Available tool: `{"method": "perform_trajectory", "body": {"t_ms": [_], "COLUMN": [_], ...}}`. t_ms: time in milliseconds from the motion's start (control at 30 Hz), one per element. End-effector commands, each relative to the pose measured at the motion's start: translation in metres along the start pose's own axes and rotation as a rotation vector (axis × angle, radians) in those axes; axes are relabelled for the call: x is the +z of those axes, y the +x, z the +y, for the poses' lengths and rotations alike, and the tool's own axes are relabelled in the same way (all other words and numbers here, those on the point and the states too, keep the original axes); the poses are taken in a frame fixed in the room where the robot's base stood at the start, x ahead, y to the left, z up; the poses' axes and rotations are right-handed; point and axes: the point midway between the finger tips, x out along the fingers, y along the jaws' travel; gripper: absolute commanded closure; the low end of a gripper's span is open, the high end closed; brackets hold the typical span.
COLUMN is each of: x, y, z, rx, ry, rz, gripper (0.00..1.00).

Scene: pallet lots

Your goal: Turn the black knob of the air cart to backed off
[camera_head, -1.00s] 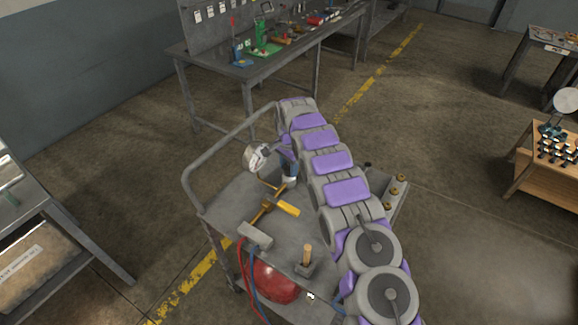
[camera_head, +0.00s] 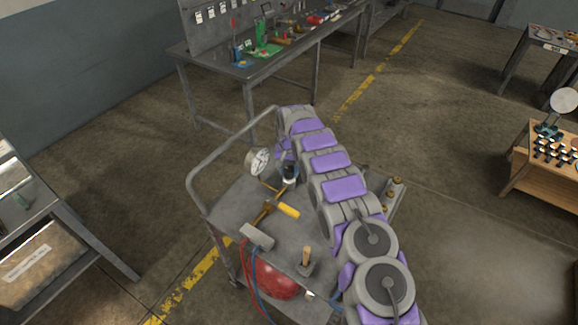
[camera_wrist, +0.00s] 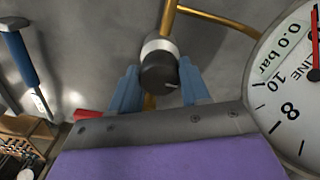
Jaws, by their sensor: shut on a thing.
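The black knob (camera_wrist: 158,75) shows in the wrist view, with a pale line on its face and a light metal collar behind it. My gripper (camera_wrist: 157,88) has its two blue fingers on either side of the knob and is shut on it. In the head view the air cart (camera_head: 230,202) stands in the middle, and my gripper (camera_head: 290,172) is over its top, mostly hidden by my arm.
A yellow-handled valve (camera_head: 288,210) on brass pipe and a wooden-handled tool (camera_head: 306,257) are on the cart top. A red tank (camera_head: 272,282) and red and blue hoses are below. A workbench (camera_head: 240,66) stands behind. Open floor lies right of the cart.

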Motion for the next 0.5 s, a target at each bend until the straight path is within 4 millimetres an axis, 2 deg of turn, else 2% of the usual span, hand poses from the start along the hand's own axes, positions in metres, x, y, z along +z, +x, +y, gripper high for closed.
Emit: {"method": "perform_trajectory", "body": {"t_ms": [33, 500], "x": [-0.0029, -0.0042], "y": [-0.0054, -0.0054], "z": [-0.0012, -0.0013], "rx": [-0.004, -0.003], "ry": [-0.043, -0.488], "rz": [0.011, 0.015], "gripper": [0.84, 0.84]}}
